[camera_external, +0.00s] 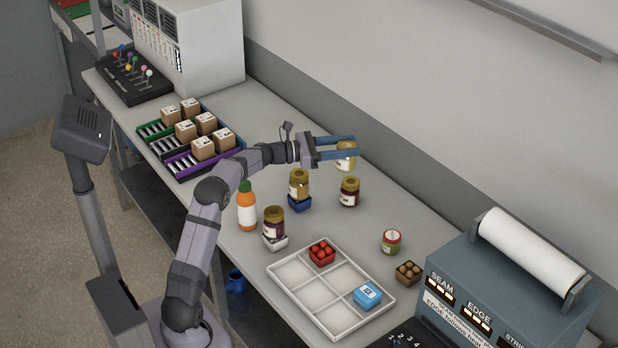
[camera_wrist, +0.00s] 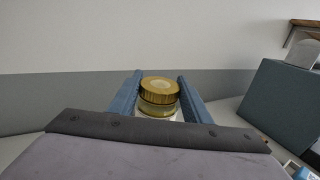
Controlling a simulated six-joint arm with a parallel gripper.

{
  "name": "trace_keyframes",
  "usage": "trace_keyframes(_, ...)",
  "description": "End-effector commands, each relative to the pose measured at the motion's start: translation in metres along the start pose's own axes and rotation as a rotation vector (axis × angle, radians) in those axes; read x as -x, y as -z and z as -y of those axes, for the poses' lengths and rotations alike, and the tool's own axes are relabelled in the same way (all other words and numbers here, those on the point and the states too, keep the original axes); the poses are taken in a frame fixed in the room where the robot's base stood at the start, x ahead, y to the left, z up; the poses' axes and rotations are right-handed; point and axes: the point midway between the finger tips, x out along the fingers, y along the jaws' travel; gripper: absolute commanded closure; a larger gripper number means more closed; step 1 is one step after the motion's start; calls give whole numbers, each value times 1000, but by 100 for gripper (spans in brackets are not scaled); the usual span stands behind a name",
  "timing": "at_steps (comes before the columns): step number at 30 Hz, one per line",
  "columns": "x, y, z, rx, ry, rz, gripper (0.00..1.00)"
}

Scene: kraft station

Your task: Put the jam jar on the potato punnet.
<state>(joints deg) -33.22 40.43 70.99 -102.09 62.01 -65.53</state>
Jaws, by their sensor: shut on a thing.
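My gripper (camera_external: 338,147) is shut on a pale yellow, gold-lidded jar (camera_external: 346,160), held up near the wall side of the bench. In the wrist view its gold lid (camera_wrist: 160,90) shows upright between my two blue fingers (camera_wrist: 158,98). The potato punnet (camera_external: 408,273), a small brown box with several round brown tops, stands right of the tray, well away from my gripper. A dark, gold-lidded jar like jam (camera_external: 349,192) stands on the bench below my gripper. Another dark jar (camera_external: 274,224) stands on a white punnet (camera_external: 275,243).
A yellowish jar (camera_external: 299,184) stands on a blue punnet (camera_external: 299,203). A green-red tin (camera_external: 391,242) stands near the potato punnet. A white tray (camera_external: 313,294) holds a red punnet (camera_external: 322,253) and a blue box (camera_external: 367,295). A grey machine (camera_external: 470,290) stands right.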

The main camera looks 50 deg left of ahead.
Motion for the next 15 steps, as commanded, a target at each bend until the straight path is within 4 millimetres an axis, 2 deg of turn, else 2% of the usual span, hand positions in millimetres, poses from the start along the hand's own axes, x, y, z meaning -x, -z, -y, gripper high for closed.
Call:
trace_keyframes(1, -16, -9, 22, -2, 41, 3, 90)
trace_keyframes(6, -59, -23, 92, -3, 158, 3, 90)
trace_keyframes(11, -90, -33, 162, -1, 267, 3, 90)
trace_keyframes(15, -110, -40, 226, 0, 362, 3, 90)
